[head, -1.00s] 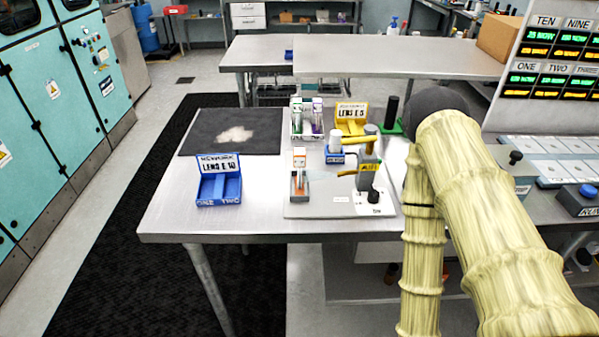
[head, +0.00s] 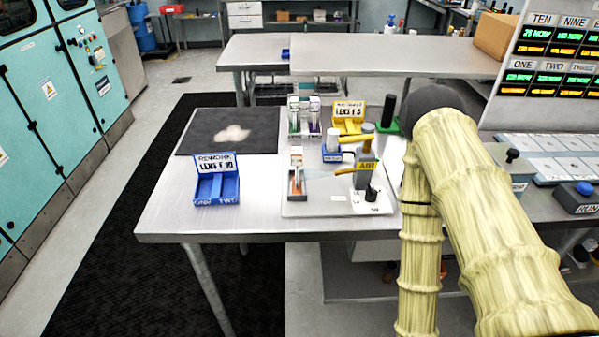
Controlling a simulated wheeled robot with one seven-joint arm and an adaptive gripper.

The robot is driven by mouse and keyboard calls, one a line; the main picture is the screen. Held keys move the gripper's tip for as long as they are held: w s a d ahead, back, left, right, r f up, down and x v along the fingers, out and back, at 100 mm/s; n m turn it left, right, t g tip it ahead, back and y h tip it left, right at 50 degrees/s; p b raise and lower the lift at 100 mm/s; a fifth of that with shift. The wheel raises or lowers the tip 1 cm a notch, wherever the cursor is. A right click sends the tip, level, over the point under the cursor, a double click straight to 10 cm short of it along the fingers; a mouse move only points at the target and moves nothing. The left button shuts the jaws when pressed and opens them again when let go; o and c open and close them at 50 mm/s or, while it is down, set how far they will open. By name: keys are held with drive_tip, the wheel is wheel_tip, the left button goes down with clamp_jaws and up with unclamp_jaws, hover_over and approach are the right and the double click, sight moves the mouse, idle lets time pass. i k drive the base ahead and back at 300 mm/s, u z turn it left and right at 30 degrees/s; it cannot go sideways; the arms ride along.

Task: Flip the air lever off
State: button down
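A grey block with a yellow label (head: 366,166) that seems to read AIR stands at the right of the table. A small yellow lever-like piece (head: 346,171) reaches left from the block, roughly level. It is too small to tell its exact setting. My arm, in a pale yellow ribbed sleeve, fills the right side of the head view, just right of the block. My gripper is not visible, and nothing is seen touching the lever.
A white plate (head: 325,208) with a black knob (head: 371,193) lies below the block. An orange-and-white holder (head: 297,178), a blue rework bin (head: 216,187) and a yellow bin (head: 349,120) stand nearby. A dark mat (head: 195,140) covers the table's back left.

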sight(356, 139)
drive_tip(key=u, duration=1.25)
drive_tip(key=k, duration=0.9)
drive_tip(key=z, duration=0.65)
